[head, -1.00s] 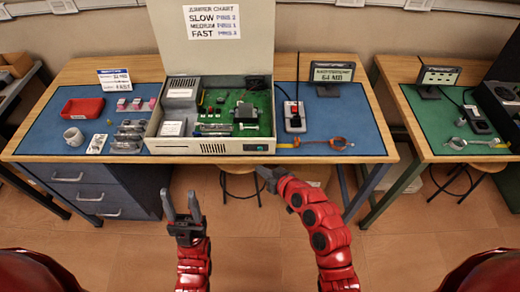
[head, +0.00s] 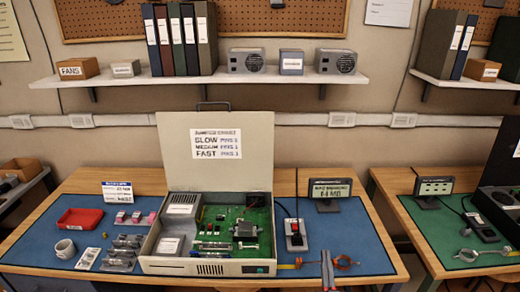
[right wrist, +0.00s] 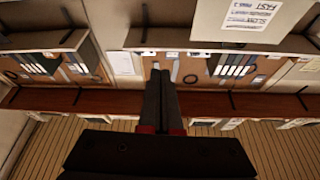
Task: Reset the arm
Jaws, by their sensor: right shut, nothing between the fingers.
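My right gripper (head: 327,268) shows at the bottom edge of the head view, right of centre. Its two grey fingers point up and lie close together at the table's front edge, beside an orange-and-silver tool. In the right wrist view the same gripper (right wrist: 160,98) shows its dark fingers shut side by side with nothing between them. Past the fingers are a wall, shelves and a plank floor. The rest of my right arm is out of the head view. My left gripper is not in view.
The open computer case (head: 208,267) stands mid-table. A red tray (head: 80,220), a mug (head: 65,248) and small parts lie left. A shelf (head: 225,79) with binders hangs above.

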